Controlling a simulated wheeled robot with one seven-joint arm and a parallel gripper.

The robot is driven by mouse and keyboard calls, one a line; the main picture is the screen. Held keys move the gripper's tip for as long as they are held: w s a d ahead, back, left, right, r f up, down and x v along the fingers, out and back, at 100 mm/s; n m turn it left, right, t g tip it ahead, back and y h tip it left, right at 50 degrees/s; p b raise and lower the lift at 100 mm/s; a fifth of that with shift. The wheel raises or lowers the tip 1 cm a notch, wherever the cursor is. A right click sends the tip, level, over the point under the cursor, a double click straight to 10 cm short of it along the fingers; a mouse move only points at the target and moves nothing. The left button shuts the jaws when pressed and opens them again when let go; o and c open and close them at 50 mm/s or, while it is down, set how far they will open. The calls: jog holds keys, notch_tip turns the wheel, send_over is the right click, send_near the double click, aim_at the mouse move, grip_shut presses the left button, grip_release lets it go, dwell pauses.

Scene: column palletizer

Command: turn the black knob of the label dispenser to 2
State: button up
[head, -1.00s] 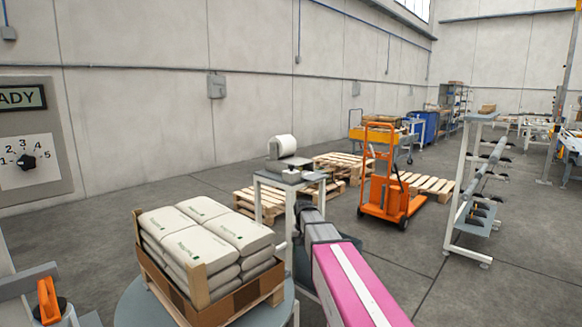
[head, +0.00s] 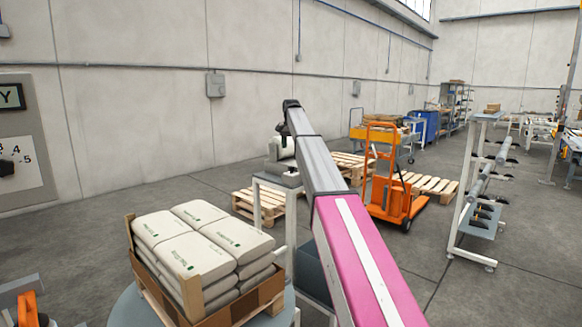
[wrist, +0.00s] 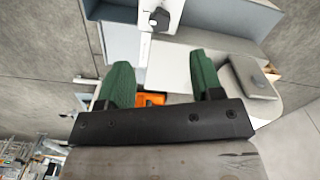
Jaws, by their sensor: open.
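A grey panel (head: 22,120) at the left edge of the head view carries a white dial plate with numbers. Its black knob (head: 6,168) is cut off by the frame edge, so its setting cannot be read. A pale device (head: 280,150), apparently the label dispenser, stands on a small white-legged table, partly behind my arm. My gripper (head: 290,105) is above it in the picture. In the wrist view its green fingers (wrist: 163,82) are apart with nothing held. A dark knob-like part (wrist: 160,18) on a white strip lies beyond the fingertips, apart from them.
A crate of pale sacks (head: 205,245) stands on a round grey table at the front. Wooden pallets (head: 258,205) and an orange lift truck (head: 385,185) are behind the small table. A white rack (head: 470,190) stands at the right. Floor between them is open.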

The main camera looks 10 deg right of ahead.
aim_at(291, 167)
notch_tip(291, 167, down, 11)
jog(key=shift+r, duration=0.1)
dwell(0.4)
jog(key=c, duration=0.9)
